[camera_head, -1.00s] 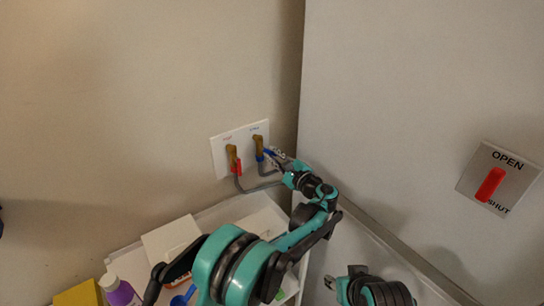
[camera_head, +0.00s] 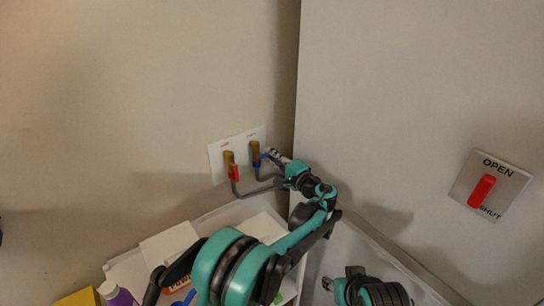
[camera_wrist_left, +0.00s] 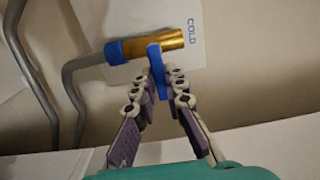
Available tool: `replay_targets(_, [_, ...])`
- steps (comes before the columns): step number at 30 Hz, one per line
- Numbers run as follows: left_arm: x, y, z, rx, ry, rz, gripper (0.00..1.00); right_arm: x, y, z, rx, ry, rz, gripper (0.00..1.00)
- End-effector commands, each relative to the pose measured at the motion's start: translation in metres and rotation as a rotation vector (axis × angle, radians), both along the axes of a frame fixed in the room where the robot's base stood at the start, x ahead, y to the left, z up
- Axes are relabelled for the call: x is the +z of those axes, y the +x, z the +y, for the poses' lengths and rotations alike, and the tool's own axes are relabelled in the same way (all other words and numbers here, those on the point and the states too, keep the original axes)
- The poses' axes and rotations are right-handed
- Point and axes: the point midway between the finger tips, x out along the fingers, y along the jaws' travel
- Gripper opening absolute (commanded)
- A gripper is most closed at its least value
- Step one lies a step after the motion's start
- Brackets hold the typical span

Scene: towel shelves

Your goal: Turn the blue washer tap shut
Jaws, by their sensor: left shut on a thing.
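The blue washer tap has a brass body (camera_head: 255,148) on a white wall plate; its blue lever (camera_wrist_left: 157,68) shows in the left wrist view. The lever stands crosswise to the brass body, which sits by the word COLD. My left gripper (camera_head: 272,155) is at this lever. In the left wrist view its two fingers (camera_wrist_left: 158,84) stand on either side of the lever, shut on it, with their tips near the brass. My right gripper (camera_head: 328,284) is low in the head view, away from the tap; its jaw opening is too small to judge.
A second brass tap with a red lever (camera_head: 234,172) is just left on the same plate (camera_head: 217,166). Grey hoses (camera_head: 258,190) hang below. A white shelf with bottles is beneath. A red OPEN/SHUT switch (camera_head: 481,190) is on the right panel.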

Motion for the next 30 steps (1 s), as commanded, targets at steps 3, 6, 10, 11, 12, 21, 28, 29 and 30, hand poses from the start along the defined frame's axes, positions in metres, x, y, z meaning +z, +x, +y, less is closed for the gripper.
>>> replay_targets(3, [-0.0005,-0.0003,-0.0002,0.0,-0.017,-0.009,0.0,0.0002,0.0,0.0,0.0,0.0,0.0,0.4])
replay_targets(6, [-0.0004,-0.0003,-0.0002,0.0,-0.023,-0.013,0.0,0.0004,0.0,0.0,0.0,0.0,0.0,0.4])
replay_targets(10, [-0.0004,-0.0004,-0.0001,0.0,-0.024,-0.013,0.0,0.0004,0.0,0.0,0.0,0.0,0.0,0.4])
replay_targets(11, [-0.0004,-0.0004,-0.0001,0.0,-0.024,-0.013,0.0,0.0004,0.0,0.0,0.0,0.0,0.0,0.4])
replay_targets(12, [-0.0004,-0.0004,-0.0001,0.0,-0.024,-0.013,0.0,0.0004,0.0,0.0,0.0,0.0,0.0,0.4])
replay_targets(21, [0.0,-0.0002,-0.0002,0.0,-0.023,-0.013,0.33,0.0004,0.0,0.0,0.0,0.0,0.0,0.4])
replay_targets(28, [0.0003,-0.001,-0.0008,0.0,-0.021,-0.013,0.33,0.0004,0.0,0.0,0.0,0.0,0.0,0.4])
replay_targets(29, [0.0004,-0.0021,-0.0017,-0.001,-0.021,-0.013,0.33,0.0004,0.0,0.0,0.0,0.0,0.0,0.4])
replay_targets(30, [0.0005,-0.0046,-0.0037,-0.001,-0.021,-0.012,0.33,0.0004,-0.0001,0.0,0.0,0.0,0.0,0.4])
